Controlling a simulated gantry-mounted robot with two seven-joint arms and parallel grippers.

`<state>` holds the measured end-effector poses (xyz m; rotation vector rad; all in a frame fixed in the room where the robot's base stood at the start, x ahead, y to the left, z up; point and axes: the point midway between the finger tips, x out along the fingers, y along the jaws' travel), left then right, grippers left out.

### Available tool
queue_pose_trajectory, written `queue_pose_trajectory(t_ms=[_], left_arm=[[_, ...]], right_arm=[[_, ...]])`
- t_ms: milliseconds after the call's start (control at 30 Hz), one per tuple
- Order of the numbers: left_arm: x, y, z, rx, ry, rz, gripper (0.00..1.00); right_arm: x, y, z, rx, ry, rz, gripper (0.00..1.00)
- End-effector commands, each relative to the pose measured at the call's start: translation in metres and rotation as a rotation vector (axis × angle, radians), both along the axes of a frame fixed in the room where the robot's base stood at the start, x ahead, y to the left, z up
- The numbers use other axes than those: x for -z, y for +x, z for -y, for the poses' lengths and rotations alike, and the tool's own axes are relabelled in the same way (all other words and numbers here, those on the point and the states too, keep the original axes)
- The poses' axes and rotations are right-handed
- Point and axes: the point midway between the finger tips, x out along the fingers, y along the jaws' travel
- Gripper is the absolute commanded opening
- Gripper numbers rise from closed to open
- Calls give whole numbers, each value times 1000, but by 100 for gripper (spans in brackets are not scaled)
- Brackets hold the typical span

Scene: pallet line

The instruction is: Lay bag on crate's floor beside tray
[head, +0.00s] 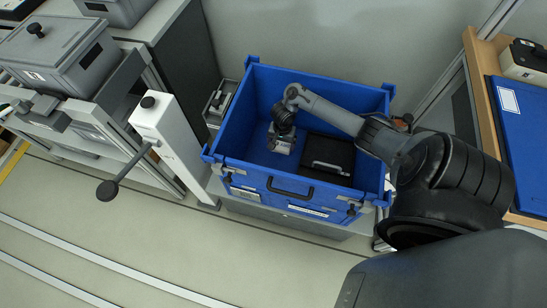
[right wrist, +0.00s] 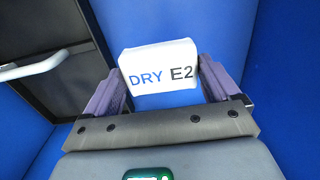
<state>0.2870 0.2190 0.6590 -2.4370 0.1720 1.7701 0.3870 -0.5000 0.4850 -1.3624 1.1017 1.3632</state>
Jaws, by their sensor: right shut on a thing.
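The bag (right wrist: 158,53) is a small white packet printed "DRY E2". It sits between the two fingers of my right gripper (head: 281,145), which is shut on it. The right gripper is inside the blue crate (head: 250,180), low over the left part of its floor. The black tray (head: 326,148) with a light handle lies in the right part of the crate; it also shows at the upper left of the right wrist view (right wrist: 40,28). The gripper is left of the tray, with blue floor between. I cannot tell whether the bag touches the floor. My left gripper is not in view.
The crate walls stand around the gripper, and my right arm reaches in over the right wall. A white post with a black-knobbed lever (head: 107,190) stands left of the crate. Grey bins (head: 65,55) are at the upper left. A wooden bench (head: 484,50) is at the right.

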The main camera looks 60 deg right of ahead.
Motion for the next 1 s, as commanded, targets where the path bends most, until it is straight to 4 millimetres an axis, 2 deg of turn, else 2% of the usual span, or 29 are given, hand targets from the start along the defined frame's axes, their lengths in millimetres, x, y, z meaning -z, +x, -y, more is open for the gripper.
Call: queue_pose_trajectory(t_ms=[33, 300, 533, 833, 1000], left_arm=[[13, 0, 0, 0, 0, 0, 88], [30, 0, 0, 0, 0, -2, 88], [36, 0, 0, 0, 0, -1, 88], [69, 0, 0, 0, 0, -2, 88], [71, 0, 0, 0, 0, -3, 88]], right_arm=[[12, 7, -8, -2, 2, 3, 59], [26, 24, -32, 0, 0, 0, 59], [33, 26, -34, 0, -1, -1, 59], [65, 25, -34, -1, 0, -1, 59], [66, 25, -34, 0, 0, 0, 59]])
